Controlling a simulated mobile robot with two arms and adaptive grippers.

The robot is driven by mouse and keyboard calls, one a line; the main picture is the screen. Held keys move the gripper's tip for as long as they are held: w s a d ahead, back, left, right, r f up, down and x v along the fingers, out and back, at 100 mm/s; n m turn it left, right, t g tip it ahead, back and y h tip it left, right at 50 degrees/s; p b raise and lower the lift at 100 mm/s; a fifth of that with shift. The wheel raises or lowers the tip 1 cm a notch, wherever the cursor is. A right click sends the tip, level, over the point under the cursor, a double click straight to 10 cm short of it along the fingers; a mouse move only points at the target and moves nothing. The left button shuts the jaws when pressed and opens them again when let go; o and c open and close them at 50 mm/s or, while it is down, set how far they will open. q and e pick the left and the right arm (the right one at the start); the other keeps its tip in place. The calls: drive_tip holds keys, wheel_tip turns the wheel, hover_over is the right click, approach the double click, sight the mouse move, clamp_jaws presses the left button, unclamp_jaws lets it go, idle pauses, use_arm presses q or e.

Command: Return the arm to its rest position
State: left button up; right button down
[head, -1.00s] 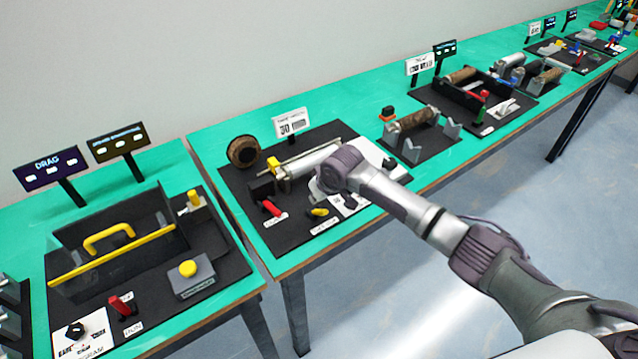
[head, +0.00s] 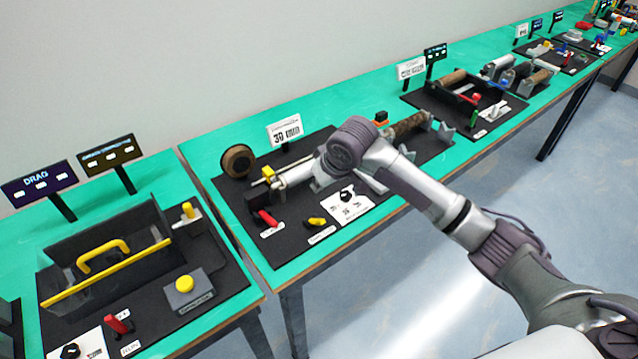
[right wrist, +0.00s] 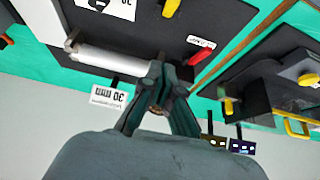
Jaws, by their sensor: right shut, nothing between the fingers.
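My right arm (head: 420,195) reaches in from the right over the middle station. Its wrist (head: 352,145) is above the station's conveyor roller, and hides its right part and the gripper's fingers in the head view. In the right wrist view my right gripper (right wrist: 166,62) is shut and empty, its dark fingers meeting at the tips. Behind the fingers in that view lie the pale roller (right wrist: 115,60) and a red handle (right wrist: 201,57). I cannot tell the exact gap between fingers and roller. My left gripper is not in view.
On the left stands a station with a yellow-handled guard (head: 103,254) and yellow button (head: 185,284). More stations line the green tables toward the back right.

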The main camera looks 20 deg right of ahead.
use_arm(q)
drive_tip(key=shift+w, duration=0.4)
